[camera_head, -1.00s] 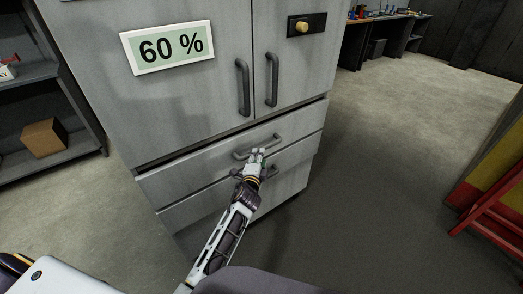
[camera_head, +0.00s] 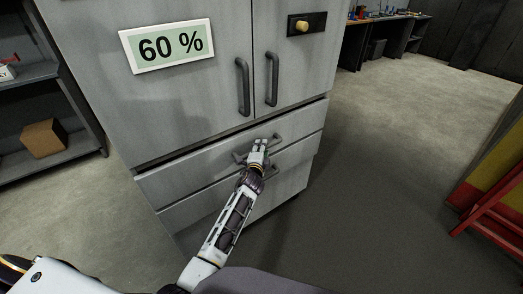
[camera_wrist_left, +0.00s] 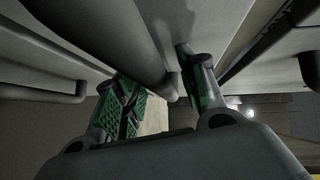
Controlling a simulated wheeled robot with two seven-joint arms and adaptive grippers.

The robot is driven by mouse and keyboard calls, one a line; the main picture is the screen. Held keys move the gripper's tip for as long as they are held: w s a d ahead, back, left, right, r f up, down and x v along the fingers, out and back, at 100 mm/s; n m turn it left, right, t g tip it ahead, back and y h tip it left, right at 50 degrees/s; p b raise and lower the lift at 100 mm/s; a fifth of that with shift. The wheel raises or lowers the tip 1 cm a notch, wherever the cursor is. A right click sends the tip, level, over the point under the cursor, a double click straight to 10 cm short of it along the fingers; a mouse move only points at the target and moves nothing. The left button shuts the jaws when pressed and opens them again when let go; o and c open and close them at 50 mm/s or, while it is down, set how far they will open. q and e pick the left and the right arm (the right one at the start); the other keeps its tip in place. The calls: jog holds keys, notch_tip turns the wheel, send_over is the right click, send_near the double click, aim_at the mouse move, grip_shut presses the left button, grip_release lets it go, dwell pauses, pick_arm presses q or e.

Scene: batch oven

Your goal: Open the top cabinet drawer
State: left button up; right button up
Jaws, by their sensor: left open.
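The grey metal cabinet (camera_head: 195,95) fills the middle of the head view, with two upper doors and drawers below. The top drawer (camera_head: 190,172) looks closed or nearly so. Its dark bar handle (camera_head: 276,137) is partly hidden by my left gripper (camera_head: 259,146), which is at the handle. In the left wrist view, my left gripper's two green-padded fingers (camera_wrist_left: 165,100) are spread, with the handle bar (camera_wrist_left: 145,45) running between them. I cannot tell whether the fingers touch it. My right gripper is not in view.
A lower drawer (camera_head: 190,211) sits under the top one. Two vertical door handles (camera_head: 243,87) are above. Shelving with a cardboard box (camera_head: 44,138) stands at left. A red and yellow structure (camera_head: 492,180) is at right. The floor (camera_head: 400,120) between is clear.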

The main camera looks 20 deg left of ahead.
pick_arm(q)
jog(key=shift+w, duration=0.1)
grip_shut()
dwell(0.3)
jog(key=shift+d, duration=0.15)
